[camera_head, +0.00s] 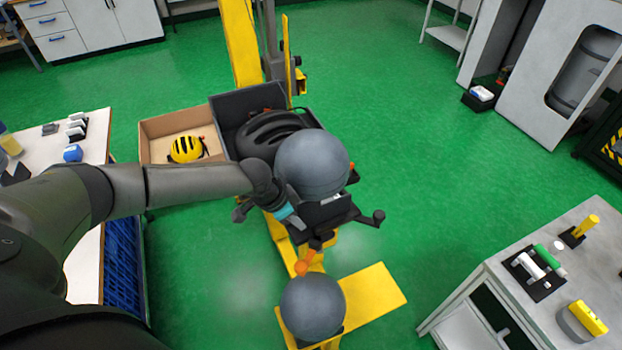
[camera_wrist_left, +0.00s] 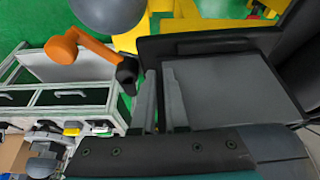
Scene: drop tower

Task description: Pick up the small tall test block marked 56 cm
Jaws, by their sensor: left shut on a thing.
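My left arm comes in from the left over the drop tower. My left gripper (camera_head: 298,222) is at the dark platform (camera_head: 335,212), just below the upper grey ball-shaped form (camera_head: 312,164). In the left wrist view the two grey fingers (camera_wrist_left: 162,100) are close together beside a dark panel with a grey face (camera_wrist_left: 235,88). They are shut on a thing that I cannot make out. An orange lever (camera_wrist_left: 88,48) with a black end lies just left of the fingertips. I can read no 56 cm mark, so I cannot tell which thing is the test block. My right gripper is not in view.
A lower grey ball (camera_head: 312,307) sits on the yellow tower base (camera_head: 375,292). A bench (camera_head: 590,243) is at right. Green floor between is free.

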